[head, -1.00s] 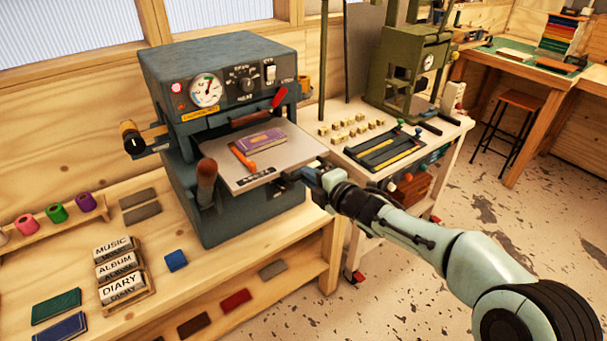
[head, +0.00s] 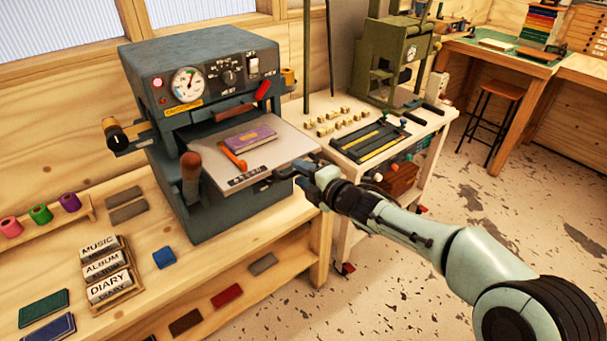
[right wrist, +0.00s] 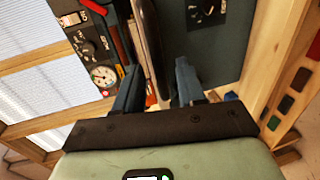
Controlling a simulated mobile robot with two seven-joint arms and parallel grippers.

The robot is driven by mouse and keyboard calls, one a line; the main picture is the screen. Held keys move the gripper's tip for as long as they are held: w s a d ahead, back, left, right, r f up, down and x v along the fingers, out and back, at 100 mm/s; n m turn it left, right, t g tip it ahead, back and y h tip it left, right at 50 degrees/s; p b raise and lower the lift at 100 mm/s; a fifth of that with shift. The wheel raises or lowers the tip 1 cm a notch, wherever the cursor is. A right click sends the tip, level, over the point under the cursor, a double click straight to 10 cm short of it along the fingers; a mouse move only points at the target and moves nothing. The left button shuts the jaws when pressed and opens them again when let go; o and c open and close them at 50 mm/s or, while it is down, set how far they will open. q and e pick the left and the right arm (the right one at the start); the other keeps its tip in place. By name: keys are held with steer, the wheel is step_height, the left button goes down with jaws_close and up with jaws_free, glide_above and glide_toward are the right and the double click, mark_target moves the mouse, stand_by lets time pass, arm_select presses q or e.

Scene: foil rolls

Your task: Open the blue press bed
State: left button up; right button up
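The blue press (head: 200,75) stands on the wooden bench, with its gauge and red-handled lever at the front. Its flat grey bed (head: 285,146) sticks out of the front opening, carrying a purple book (head: 249,137) and an orange-handled tool (head: 232,154). My right gripper (head: 288,172) is at the bed's front right edge. In the right wrist view its fingers (right wrist: 157,88) are apart, with the bed's edge (right wrist: 152,50) reaching between them and a gap beside the right finger. Contact is unclear. My left gripper is not in view.
A block rack (head: 108,272) and a small blue block (head: 164,257) are on the bench. A white cart (head: 412,128) with a green press (head: 398,65) stands to the right. Floor is open at lower right.

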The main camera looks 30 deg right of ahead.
arm_select(q)
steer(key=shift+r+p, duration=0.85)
steer(key=shift+p, duration=0.1)
arm_select(e)
steer(key=v, duration=1.3)
steer(key=shift+s, duration=0.2)
steer(key=shift+d, duration=0.1)
